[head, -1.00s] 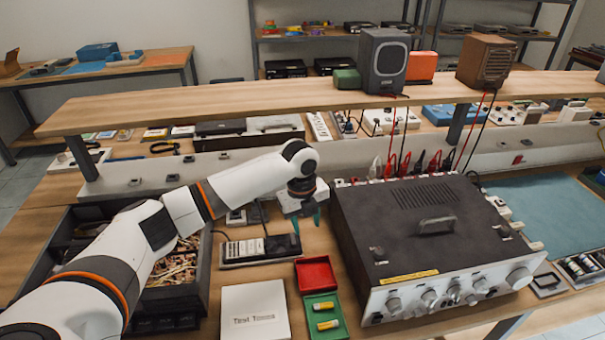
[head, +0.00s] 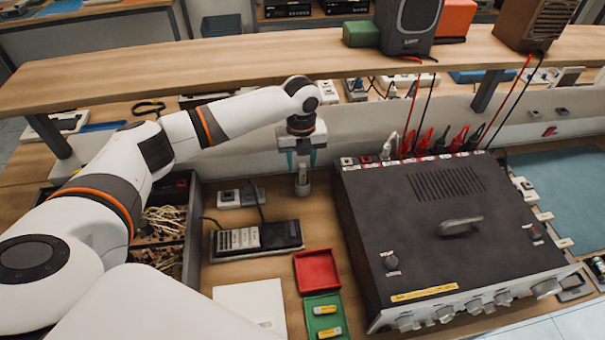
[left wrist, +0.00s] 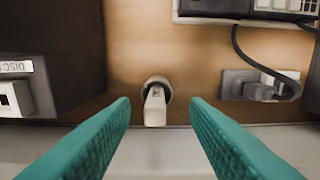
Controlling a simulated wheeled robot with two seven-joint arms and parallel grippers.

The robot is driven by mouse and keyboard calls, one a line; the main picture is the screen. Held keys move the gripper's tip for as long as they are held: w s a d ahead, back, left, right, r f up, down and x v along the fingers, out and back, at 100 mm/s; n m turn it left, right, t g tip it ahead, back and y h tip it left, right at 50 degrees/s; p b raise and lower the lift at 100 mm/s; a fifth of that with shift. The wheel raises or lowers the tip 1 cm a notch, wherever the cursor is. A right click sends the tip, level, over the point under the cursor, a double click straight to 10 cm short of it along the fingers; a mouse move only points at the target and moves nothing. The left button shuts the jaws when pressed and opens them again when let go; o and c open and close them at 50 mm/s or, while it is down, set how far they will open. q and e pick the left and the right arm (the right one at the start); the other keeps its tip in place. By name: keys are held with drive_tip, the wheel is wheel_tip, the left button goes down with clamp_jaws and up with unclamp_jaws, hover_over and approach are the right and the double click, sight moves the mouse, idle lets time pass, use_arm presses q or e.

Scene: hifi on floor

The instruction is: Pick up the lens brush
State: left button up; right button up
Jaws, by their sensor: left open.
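A small upright object with a pale shaft and a grey round base, which looks like the lens brush (head: 302,184), stands on the bench behind the black keypad device. It also shows in the left wrist view (left wrist: 155,102), seen from above, with a pale squared top. My left gripper (head: 303,160) is open right above it, its teal fingers pointing down. In the left wrist view the two fingers (left wrist: 159,110) lie left and right of the object, with clear gaps and no contact visible. My right gripper is not in view.
A large grey amplifier (head: 440,225) stands to the right, with cables behind it. The keypad device (head: 256,238), a white socket block (head: 240,197) and a red box lid (head: 316,269) are nearby. A wooden shelf (head: 230,72) spans above the back ledge.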

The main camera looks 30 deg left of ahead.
sight(302, 166)
use_arm(q)
drive_tip(key=shift+w+f, duration=0.2)
drive_tip(key=shift+f, duration=0.45)
wheel_tip(302, 166, down, 4)
drive_tip(key=shift+w+r+p, duration=0.15)
drive_tip(key=shift+r+p, duration=0.1)
drive_tip(key=shift+p, duration=0.5)
drive_tip(key=shift+f, duration=0.55)
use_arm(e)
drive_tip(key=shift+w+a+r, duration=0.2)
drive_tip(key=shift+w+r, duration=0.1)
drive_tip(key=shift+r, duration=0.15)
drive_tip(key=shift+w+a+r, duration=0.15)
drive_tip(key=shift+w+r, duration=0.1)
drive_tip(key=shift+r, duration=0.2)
use_arm(q)
clamp_jaws()
